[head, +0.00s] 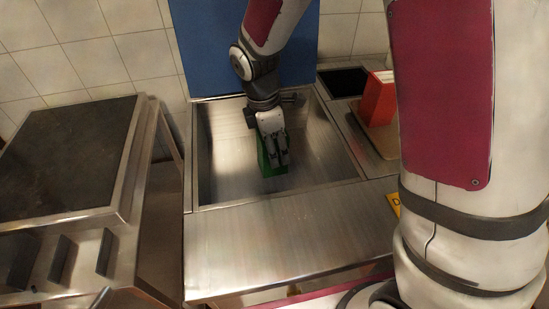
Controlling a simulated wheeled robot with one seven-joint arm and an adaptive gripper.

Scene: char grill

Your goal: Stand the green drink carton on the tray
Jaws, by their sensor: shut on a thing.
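The green drink carton (269,170) is in the recessed steel basin in the head view. My gripper (279,157) reaches down from above and is shut on it. The gripper's fingers cover much of the carton. The carton looks roughly upright. Whether its base touches the basin floor is hard to tell. A flat brownish tray (386,149) lies on the steel counter to the right of the basin, partly hidden by my arm.
A red-orange box (378,99) stands at the tray, near a dark panel (343,81). Steel rims (352,150) edge the basin (225,150). A blue panel (210,45) stands behind. A dark-topped grill unit (65,160) is at left. The front counter (270,245) is clear.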

